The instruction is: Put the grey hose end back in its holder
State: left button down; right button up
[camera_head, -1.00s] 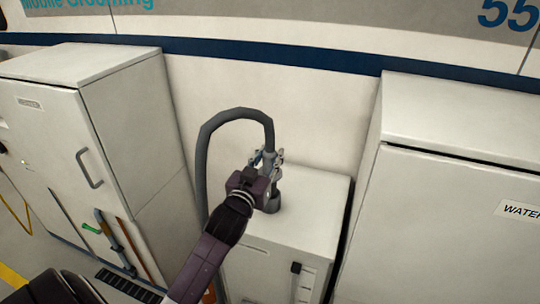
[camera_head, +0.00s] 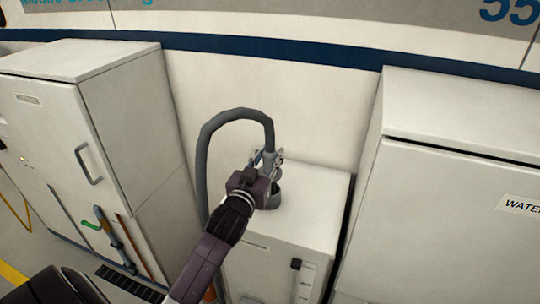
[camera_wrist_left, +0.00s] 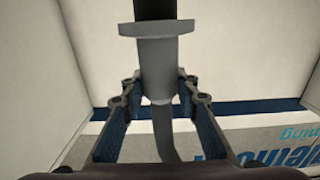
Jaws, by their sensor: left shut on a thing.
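The grey hose end (camera_head: 269,157) is upright above the low white cabinet, and its hose (camera_head: 204,140) arches up and over to the left. My left gripper (camera_head: 266,165) is shut on it, with a finger on each side in the left wrist view (camera_wrist_left: 154,95). There the hose end (camera_wrist_left: 157,60) shows a wide flange and a black part beyond it. The dark grey round holder (camera_head: 275,194) stands on the cabinet top just below the gripper. My gripper partly hides the holder, so I cannot tell whether the hose end touches it. My right gripper is not in view.
The low white cabinet (camera_head: 312,190) stands between a tall white cabinet (camera_head: 130,110) with a handle on the left and a white water cabinet (camera_head: 450,210) on the right. The van wall (camera_head: 320,110) is close behind.

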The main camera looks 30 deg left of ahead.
aim_at(267, 172)
pick_arm(q)
jog(key=shift+f+b, duration=0.95)
jog(key=shift+f, duration=0.45)
jog(key=shift+f+b, duration=0.35)
jog(key=shift+f, duration=0.35)
jog(key=c, duration=1.5)
grip_release()
jog(key=shift+o, duration=0.5)
jog(key=shift+f, duration=0.1)
jog(key=shift+s, duration=0.1)
jog(key=v, duration=1.2)
